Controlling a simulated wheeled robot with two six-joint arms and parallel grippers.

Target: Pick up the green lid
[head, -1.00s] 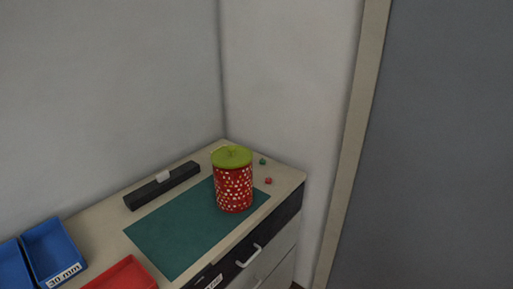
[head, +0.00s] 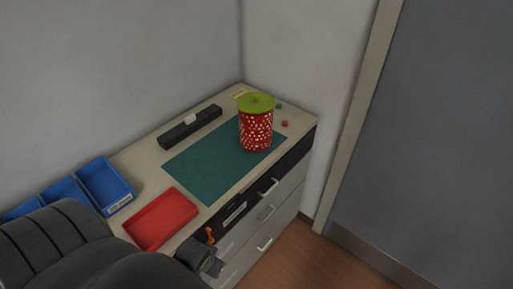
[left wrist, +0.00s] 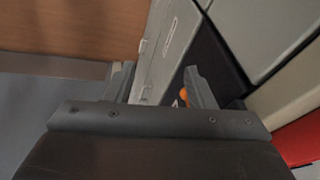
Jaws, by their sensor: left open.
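The green lid (head: 256,102) sits on top of a red canister with a white pattern (head: 256,131). The canister stands upright at the far end of the green mat (head: 203,175) on the cabinet top. My left arm comes in at the bottom left of the head view, far from the lid. In the left wrist view my left gripper (left wrist: 160,84) is open and empty, its fingers apart in front of the cabinet's drawer side. The lid is not in the left wrist view. My right gripper is in neither view.
A red tray (head: 162,219) and several blue bins (head: 105,186) stand nearer on the cabinet top. A black bar (head: 190,127) lies behind the mat. Small red (head: 285,124) and green (head: 279,106) bits lie right of the canister. An orange item (head: 210,235) shows at the cabinet front.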

